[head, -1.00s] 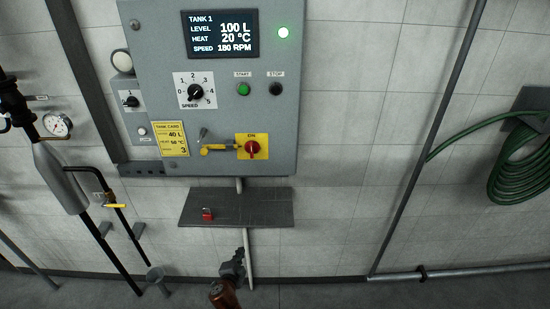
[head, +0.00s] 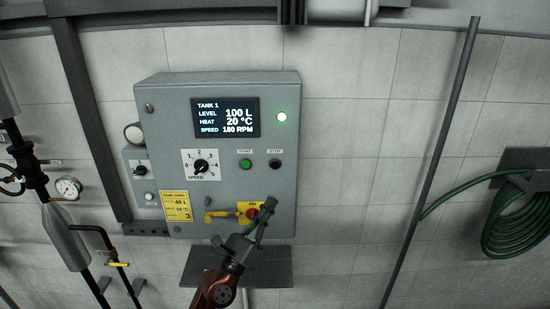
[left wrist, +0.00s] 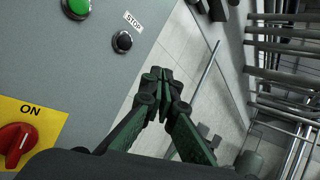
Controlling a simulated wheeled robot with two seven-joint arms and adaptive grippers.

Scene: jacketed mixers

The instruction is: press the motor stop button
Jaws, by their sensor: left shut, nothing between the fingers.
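The black stop button (head: 275,164) is on the grey control panel (head: 230,98), right of the green start button (head: 246,164). It also shows in the left wrist view (left wrist: 122,41) under its STOP label. My left gripper (head: 268,203) is shut and empty, in front of the panel's lower right and below the stop button. It partly covers the red switch on its yellow plate. In the left wrist view the closed fingertips (left wrist: 160,76) lie right of and below the stop button, apart from it in the picture. My right gripper is not in view.
A speed dial (head: 200,167), a yellow-handled lever (head: 218,215) and the red switch (left wrist: 15,144) are nearby. A dark shelf (head: 200,268) sits below.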

